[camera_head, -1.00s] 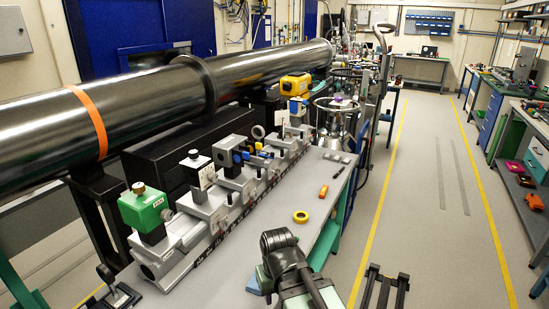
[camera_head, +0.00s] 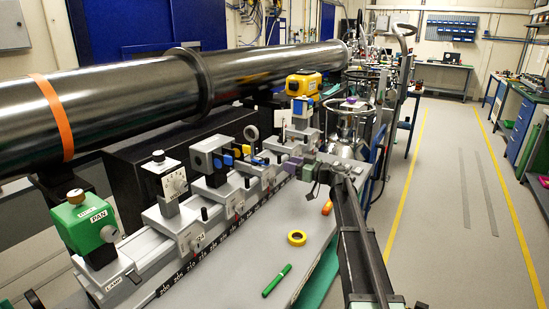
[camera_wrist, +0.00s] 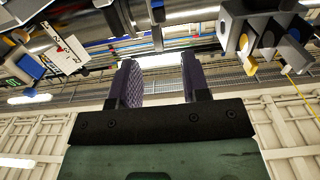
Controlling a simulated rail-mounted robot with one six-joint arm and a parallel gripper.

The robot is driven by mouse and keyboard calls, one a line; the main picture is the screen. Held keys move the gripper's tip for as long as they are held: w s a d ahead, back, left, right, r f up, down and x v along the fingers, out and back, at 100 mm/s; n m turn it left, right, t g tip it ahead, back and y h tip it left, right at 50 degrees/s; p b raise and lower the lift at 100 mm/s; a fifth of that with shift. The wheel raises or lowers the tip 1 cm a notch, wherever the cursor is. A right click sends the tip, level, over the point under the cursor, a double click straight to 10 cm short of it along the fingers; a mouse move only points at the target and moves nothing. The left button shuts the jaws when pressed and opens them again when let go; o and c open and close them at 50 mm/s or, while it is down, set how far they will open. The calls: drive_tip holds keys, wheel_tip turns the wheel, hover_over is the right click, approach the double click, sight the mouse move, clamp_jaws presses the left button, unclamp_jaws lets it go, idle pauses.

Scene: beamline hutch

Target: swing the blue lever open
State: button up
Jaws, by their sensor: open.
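Small blue parts (camera_head: 228,160) show on a grey and black block on the optical rail in the head view, with a yellow part beside them. A flat blue piece (camera_head: 259,161) sticks out just right of them. I cannot tell surely which is the lever. My gripper (camera_head: 293,164) is over the bench beside the rail, right of these parts and apart from them. In the wrist view its two purple-padded fingers (camera_wrist: 158,62) are apart with nothing between them. That view also shows a blue part (camera_wrist: 28,66) at the left and a dark block with a yellow tip (camera_wrist: 247,64) at the right.
A green box (camera_head: 85,225) and a white dial mount (camera_head: 165,180) stand on the rail at the left. Yellow tape (camera_head: 297,238) and a green marker (camera_head: 277,280) lie on the bench. A large dark pipe (camera_head: 110,105) runs behind. The aisle at the right is clear.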

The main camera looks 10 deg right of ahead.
sight(269, 159)
drive_tip(key=x, duration=1.1)
drive_tip(key=shift+f, duration=0.15)
clamp_jaws()
